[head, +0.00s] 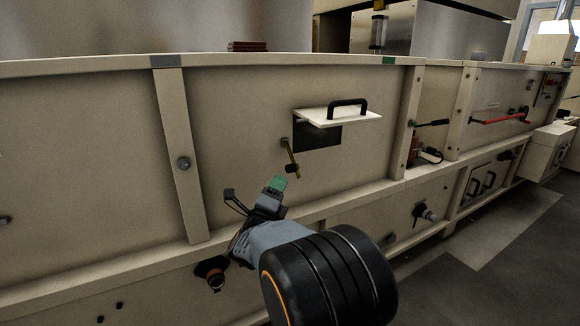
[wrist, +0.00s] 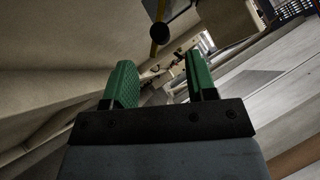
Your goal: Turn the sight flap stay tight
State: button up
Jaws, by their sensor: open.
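The sight flap (head: 350,118) is a pale plate with a black handle, standing out almost level from the hopper wall above a dark opening (head: 318,138). The stay (head: 293,158) is a thin brass-coloured bar left of the opening, running from a small pivot on the wall down to a black knob (head: 292,168). In the wrist view the knob (wrist: 160,34) and part of the bar (wrist: 154,10) show beyond the fingertips. My gripper (head: 255,190) is open and empty, below and left of the knob, apart from it. Its green-padded fingers (wrist: 160,82) are spread in the wrist view.
A ledge (head: 330,205) runs along the wall below the flap. A vertical rib with a bolt (head: 183,163) stands left. A red bar (head: 500,119) is far right. The wall around the stay is mostly clear.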

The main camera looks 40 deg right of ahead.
aim_at(287, 170)
jog(key=x, duration=1)
jog(key=shift+w+d+b, duration=0.1)
jog(key=shift+w+b, duration=0.05)
jog(key=shift+b, duration=0.25)
jog(key=shift+c, duration=0.2)
grip_shut()
